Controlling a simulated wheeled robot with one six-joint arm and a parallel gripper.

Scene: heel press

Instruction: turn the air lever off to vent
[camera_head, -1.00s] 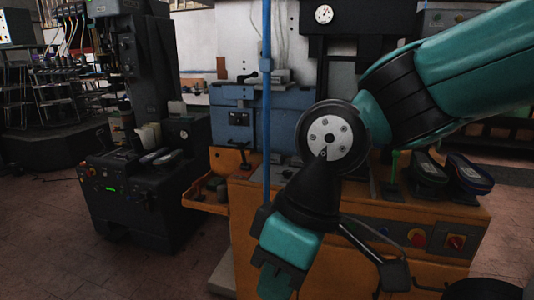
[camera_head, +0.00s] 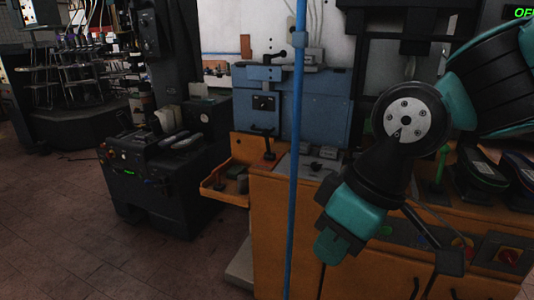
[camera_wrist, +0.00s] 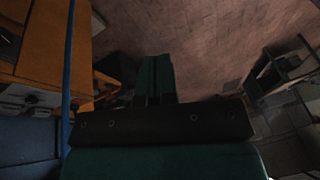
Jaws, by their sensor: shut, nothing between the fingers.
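A blue vertical air pipe (camera_head: 297,150) stands in front of the orange bench. A fitting (camera_head: 300,67) sits on it high up. A small black handle (camera_head: 274,57) shows just left of the pipe, over the top of a blue machine; I cannot tell whether it is the air lever or belongs to that machine. My gripper (camera_head: 331,246) is shut and empty, pointing down in front of the bench, right of the pipe and well below the handle. In the wrist view my shut fingers (camera_wrist: 155,78) point over the floor, and the pipe (camera_wrist: 68,70) runs along the left.
The blue machine (camera_head: 325,100) stands on the orange bench (camera_head: 275,215), with an open orange tray (camera_head: 222,197) at its left. A dark machine (camera_head: 165,185) stands further left. Black shoes (camera_head: 484,178) lie at the right. Brown tiled floor (camera_head: 70,230) is free at the left.

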